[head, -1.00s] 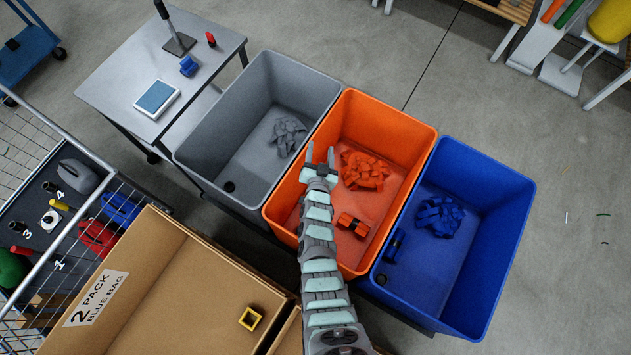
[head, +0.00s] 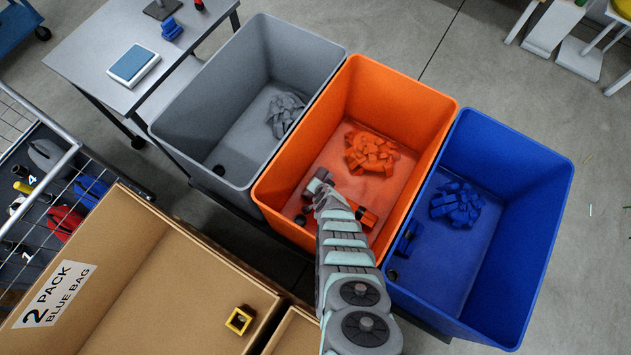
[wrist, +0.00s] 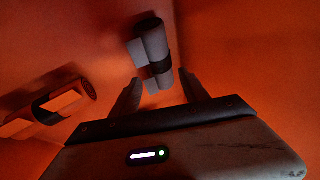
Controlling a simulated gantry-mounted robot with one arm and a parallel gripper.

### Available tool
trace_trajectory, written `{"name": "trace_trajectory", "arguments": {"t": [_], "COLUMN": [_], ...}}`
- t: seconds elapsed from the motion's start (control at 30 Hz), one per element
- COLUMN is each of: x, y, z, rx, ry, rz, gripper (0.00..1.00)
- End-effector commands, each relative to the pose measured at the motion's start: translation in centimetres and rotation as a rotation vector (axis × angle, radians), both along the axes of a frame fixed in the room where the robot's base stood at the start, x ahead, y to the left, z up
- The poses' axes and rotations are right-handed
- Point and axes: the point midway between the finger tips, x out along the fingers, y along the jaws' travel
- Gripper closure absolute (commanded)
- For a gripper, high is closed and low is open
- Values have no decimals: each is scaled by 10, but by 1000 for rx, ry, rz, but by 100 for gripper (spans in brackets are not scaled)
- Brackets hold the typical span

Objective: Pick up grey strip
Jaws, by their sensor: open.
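The grey strip (wrist: 153,52) shows in the wrist view as a grey bundle with a dark band around it, inside the orange bin (head: 357,75). My gripper (wrist: 160,90) is open, with one finger on each side of the strip's near end. The strip lies mostly beyond the fingertips, and I cannot tell whether they touch it. In the head view my gripper (head: 326,200) is down inside the orange bin, and my arm hides part of the bin floor there.
An orange banded bundle (wrist: 60,103) lies left of my gripper in the wrist view. A pile of orange pieces (head: 371,153) is farther back. The grey bin (head: 183,128) and blue bin (head: 545,210) stand on either side. Cardboard boxes (head: 130,270) are at front left.

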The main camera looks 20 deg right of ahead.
Motion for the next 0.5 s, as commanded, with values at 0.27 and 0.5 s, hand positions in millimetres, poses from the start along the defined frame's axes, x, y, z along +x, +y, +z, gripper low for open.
{"name": "trace_trajectory", "arguments": {"t": [0.27,0.5], "x": [8,17], "y": [-1,0], "z": [-18,-37], "rx": [1,-1], "ry": [2,1], "rz": [0,3], "gripper": [47,47]}}
